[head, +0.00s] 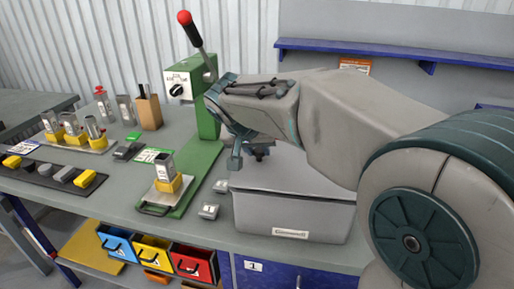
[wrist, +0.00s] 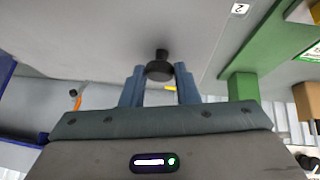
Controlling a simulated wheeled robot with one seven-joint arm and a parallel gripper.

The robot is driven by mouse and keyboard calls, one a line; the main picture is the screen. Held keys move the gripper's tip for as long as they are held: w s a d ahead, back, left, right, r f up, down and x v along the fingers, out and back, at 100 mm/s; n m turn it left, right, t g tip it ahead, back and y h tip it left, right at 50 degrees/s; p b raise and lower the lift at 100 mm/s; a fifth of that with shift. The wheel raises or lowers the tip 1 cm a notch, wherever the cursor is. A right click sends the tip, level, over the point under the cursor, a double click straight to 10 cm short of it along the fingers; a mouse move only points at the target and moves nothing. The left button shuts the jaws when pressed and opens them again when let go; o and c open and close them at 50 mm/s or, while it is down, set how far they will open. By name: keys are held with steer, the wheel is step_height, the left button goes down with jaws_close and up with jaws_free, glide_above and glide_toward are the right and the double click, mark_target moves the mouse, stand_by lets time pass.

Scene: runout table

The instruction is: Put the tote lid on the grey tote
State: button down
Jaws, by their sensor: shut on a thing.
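The grey tote (head: 290,217) stands on the bench with a white label on its front. The tote lid (head: 290,172) is a flat light grey panel over the tote's top; whether it is fully seated or slightly raised I cannot tell. In the wrist view the lid (wrist: 100,40) fills much of the upper picture, with a black knob (wrist: 160,70) on it. My gripper (wrist: 160,88) is shut on this knob, a finger on each side. In the head view my gripper (head: 247,156) is above the lid's left part; my arm hides the lid's back right.
A green press (head: 208,115) with a red-knobbed lever stands close left of the tote. Left of it are yellow-based parts (head: 75,137), a wooden block (head: 149,112) and a dark strip of parts (head: 50,172). A blue shelf (head: 350,50) is behind. Coloured bins (head: 155,254) hang below the bench.

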steer(key=shift+f+b, duration=0.45)
steer(key=shift+b, duration=0.1)
stand_by(0.4)
steer(key=c, duration=1)
jaws_free()
steer(key=shift+c, duration=0.2)
steer(key=v, duration=1.3)
steer(key=s+d+f+n+g+y+p, duration=0.2)
steer(key=s+d+f+g+y+p, duration=0.1)
steer(key=s+d+f, duration=1)
step_height(320, 180, down, 5)
steer(key=s, duration=0.2)
steer(key=shift+s+d+r+p, duration=0.15)
steer(key=shift+s+p, duration=0.15)
steer(key=shift+p, duration=0.05)
steer(key=c, duration=0.4)
steer(key=shift+o, duration=0.2)
